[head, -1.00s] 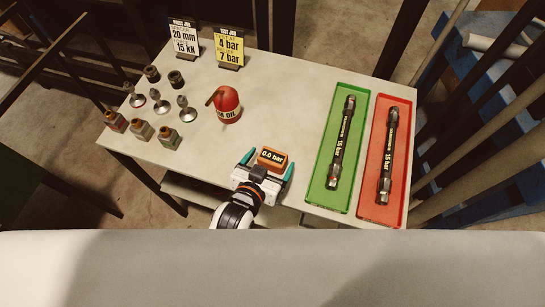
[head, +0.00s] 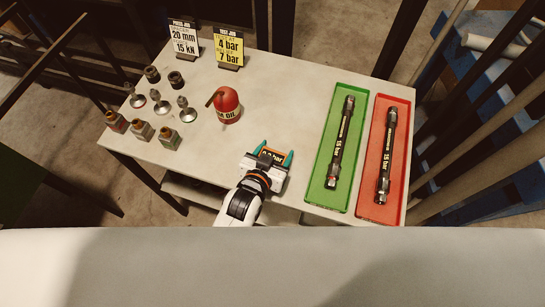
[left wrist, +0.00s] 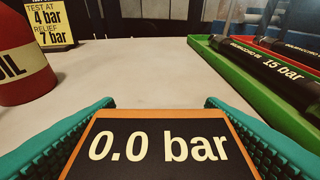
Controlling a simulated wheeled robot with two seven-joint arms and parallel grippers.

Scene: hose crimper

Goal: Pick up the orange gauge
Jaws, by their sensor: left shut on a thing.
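The orange gauge (head: 272,154) has a dark face reading "0.0 bar" and sits near the front edge of the table. It also fills the lower middle of the left wrist view (left wrist: 160,146), between two teal fingers. My left gripper (head: 272,157) is shut on the gauge, with one finger at each side of it. In the head view the gripper body hides the gauge's near part. Whether the gauge touches the table cannot be told. My right gripper is not in view.
A red oil can (head: 227,105) stands left of and behind the gauge. A green tray (head: 323,197) and a red tray (head: 376,212) at the right each hold a dark hose. Signs (head: 229,50) and several metal fittings (head: 160,107) stand farther left. The table's middle is clear.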

